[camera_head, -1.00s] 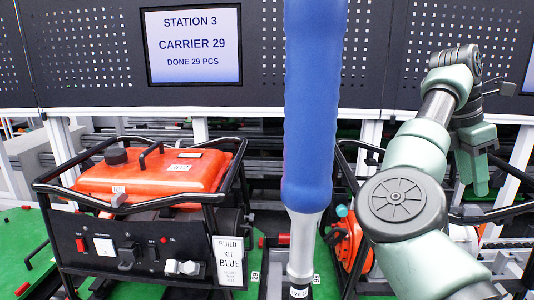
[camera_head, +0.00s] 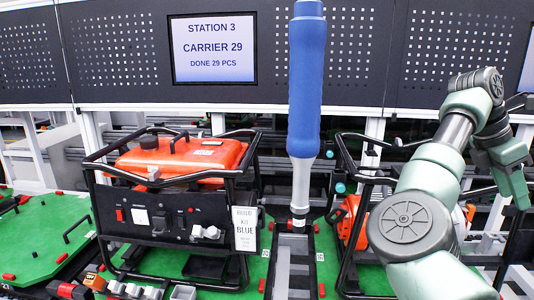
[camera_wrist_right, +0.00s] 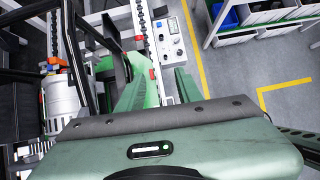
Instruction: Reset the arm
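My right arm (camera_head: 430,200) comes in from the lower right of the head view, its elbow bent and its forearm reaching up. Its gripper (camera_head: 515,190) points down at the right edge, beside the frame of the right generator. In the right wrist view, the two green fingers of this gripper (camera_wrist_right: 158,90) stand apart, with nothing held between them. A conveyor edge and a small control box show past the fingertips. My left gripper is not in view.
A blue-handled tool (camera_head: 305,90) stands upright in the middle. An orange generator (camera_head: 180,158) in a black frame sits on a green pallet at left. Another generator (camera_head: 357,225) is partly hidden by my arm. A station screen (camera_head: 213,48) hangs behind. Grey floor (camera_wrist_right: 245,75) lies right in the wrist view.

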